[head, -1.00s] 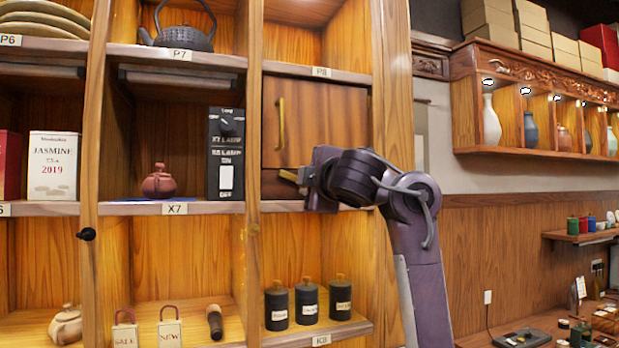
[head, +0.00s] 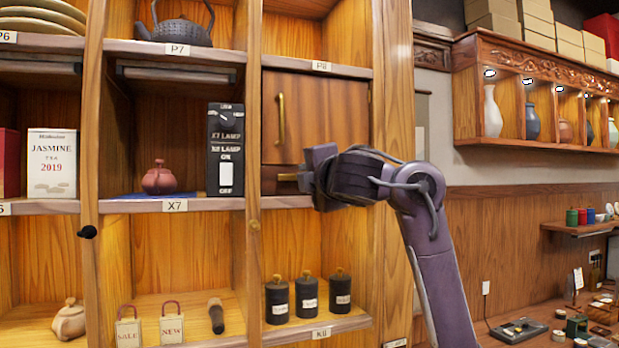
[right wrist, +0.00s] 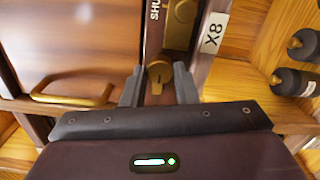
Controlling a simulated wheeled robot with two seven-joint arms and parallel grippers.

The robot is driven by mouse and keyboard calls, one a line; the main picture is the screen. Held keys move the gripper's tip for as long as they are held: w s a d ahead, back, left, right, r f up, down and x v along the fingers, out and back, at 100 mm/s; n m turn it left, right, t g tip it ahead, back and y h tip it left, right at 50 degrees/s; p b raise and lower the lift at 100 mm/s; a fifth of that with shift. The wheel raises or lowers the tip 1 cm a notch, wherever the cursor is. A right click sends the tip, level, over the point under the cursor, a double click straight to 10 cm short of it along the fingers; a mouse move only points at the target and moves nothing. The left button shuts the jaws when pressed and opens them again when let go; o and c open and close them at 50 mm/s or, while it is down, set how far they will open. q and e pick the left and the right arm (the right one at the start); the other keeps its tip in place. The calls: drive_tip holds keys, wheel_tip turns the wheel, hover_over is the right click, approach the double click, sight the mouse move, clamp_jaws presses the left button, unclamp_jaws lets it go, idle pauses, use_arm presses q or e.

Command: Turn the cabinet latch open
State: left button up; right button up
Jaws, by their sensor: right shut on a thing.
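The cabinet door (head: 335,120) is brown wood with an upright brass handle (head: 281,118), and it is closed. The handle also shows in the right wrist view (right wrist: 75,97). The brass latch knob (right wrist: 159,73) sits below a brass plate (right wrist: 182,18), beside a partly hidden label beginning "SHU". My right gripper (right wrist: 158,88) is at the strip under the door, its fingers on either side of the knob and shut on it. In the head view my right gripper (head: 303,178) hides most of the latch. My left gripper is not in view.
A shelf edge with an X8 tag (right wrist: 213,33) runs beside the latch. Black canisters (head: 308,297) stand on the shelf below. A black lamp box (head: 225,150) and a small red teapot (head: 159,178) stand in the compartment to the left.

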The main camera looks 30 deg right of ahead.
drive_tip(key=shift+f, duration=0.15)
drive_tip(key=o, duration=1)
drive_tip(key=shift+s, duration=0.1)
drive_tip(key=p+v, duration=0.3)
drive_tip(key=v, duration=0.4)
drive_tip(key=shift+s+a, duration=0.25)
